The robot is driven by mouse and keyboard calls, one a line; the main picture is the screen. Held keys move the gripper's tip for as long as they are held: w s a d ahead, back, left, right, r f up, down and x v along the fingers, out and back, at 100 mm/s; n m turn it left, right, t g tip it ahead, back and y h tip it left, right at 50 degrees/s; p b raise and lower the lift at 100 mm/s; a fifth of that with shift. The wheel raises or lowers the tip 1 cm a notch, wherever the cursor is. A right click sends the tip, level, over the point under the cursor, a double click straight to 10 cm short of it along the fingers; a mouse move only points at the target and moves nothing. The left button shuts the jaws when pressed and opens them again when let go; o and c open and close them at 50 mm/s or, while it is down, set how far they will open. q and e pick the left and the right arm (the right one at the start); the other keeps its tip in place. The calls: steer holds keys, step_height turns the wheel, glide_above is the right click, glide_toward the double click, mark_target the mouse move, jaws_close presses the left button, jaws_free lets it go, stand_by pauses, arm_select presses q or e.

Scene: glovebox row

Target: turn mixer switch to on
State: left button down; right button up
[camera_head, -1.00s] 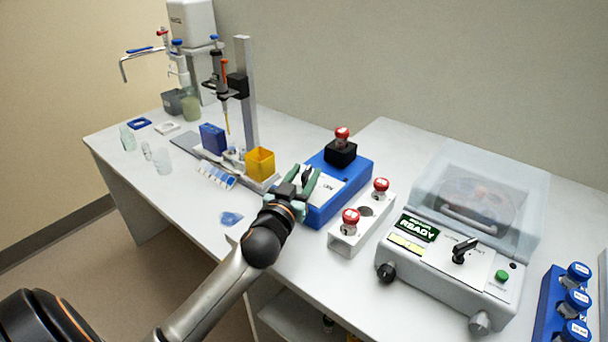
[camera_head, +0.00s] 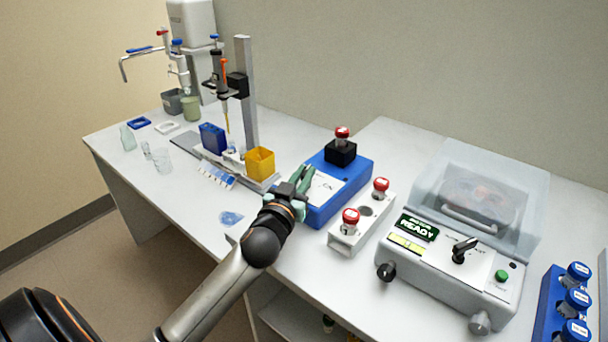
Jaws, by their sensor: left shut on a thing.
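The mixer is a blue box (camera_head: 350,179) with a black holder (camera_head: 341,152) on top, and a red-capped vial (camera_head: 342,136) stands upright in it. Its pale front panel (camera_head: 323,188) has lettering too small to read fully. My left gripper (camera_head: 303,178) is at the left end of this panel, its green fingers shut on the mixer switch. The fingers hide the switch, so I cannot tell its position. My right gripper is not in view.
A white rack (camera_head: 349,236) with two red-capped vials stands right of the mixer. Further right is a centrifuge (camera_head: 450,262) with a clear lid. A yellow bin (camera_head: 260,162) and a pipette stand (camera_head: 246,95) are to the left. A blue vial rack (camera_head: 549,306) is at the right edge.

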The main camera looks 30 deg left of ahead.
arm_select(q)
steer(key=m+h+p, duration=0.2)
steer(key=shift+a+r+t+h+p, duration=0.2)
steer(key=shift+t+h+p, duration=0.1)
steer(key=shift+h, duration=0.1)
steer(key=m+h+p, duration=0.2)
steer(key=h, duration=0.1)
steer(key=shift+a, duration=0.15)
steer(key=m+h, duration=0.1)
steer(key=h, duration=0.1)
steer(key=shift+a+f+m+h, duration=0.1)
steer(key=shift+m+h, duration=0.2)
steer(key=shift+m+g+h, duration=0.6)
steer(key=shift+m+h, duration=0.1)
steer(key=shift+h, duration=0.8)
steer(key=c, duration=0.9)
jaws_free()
steer(key=shift+f, duration=0.1)
